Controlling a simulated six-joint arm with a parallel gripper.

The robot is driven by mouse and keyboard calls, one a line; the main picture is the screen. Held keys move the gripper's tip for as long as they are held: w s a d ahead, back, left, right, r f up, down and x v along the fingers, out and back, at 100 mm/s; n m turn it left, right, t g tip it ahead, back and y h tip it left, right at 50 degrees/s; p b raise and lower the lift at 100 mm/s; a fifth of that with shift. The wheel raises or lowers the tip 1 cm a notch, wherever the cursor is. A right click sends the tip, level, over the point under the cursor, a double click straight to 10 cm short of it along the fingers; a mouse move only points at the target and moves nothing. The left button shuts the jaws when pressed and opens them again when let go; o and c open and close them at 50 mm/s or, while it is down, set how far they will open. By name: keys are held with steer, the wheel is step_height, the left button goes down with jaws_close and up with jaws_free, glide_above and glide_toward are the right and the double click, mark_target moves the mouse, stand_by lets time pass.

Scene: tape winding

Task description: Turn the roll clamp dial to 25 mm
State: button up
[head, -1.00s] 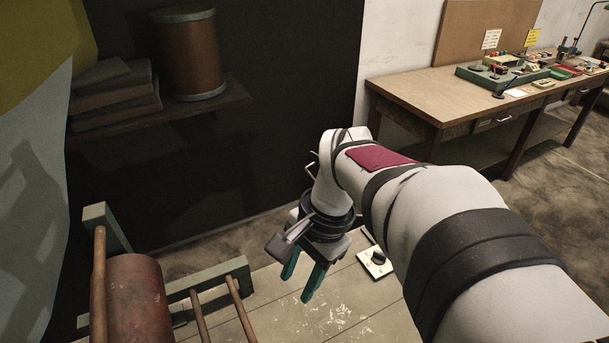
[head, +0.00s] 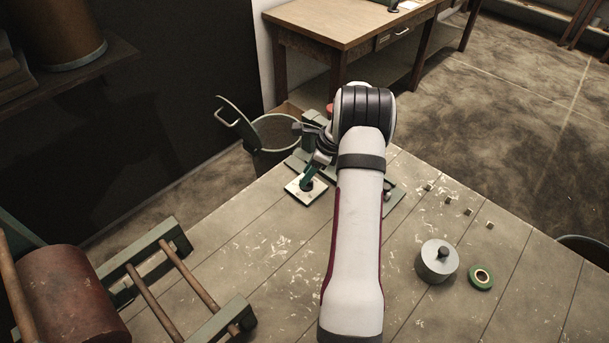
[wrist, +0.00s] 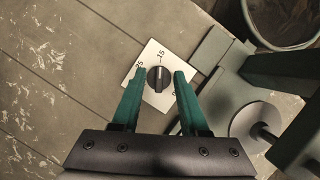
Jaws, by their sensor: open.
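The roll clamp dial is a black knob (wrist: 158,79) on a white square plate (wrist: 151,56). In the wrist view the plate carries the figures 25 at left and 15 at top; another mark at lower right is partly hidden by a finger. A pale line on the knob points about toward 15. My gripper (wrist: 160,73) is open, its green fingers on either side of the knob; contact cannot be told.
A grey-green clamp device (wrist: 228,85) with a round disc stands right beside the plate. A bin (head: 275,135) is behind the table edge. A grey pot (head: 437,261), green tape roll (head: 480,277) and several small brass blocks lie right. A red roller (head: 65,290) is at left.

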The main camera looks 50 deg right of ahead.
steer(key=shift+x, duration=0.8)
jaws_close()
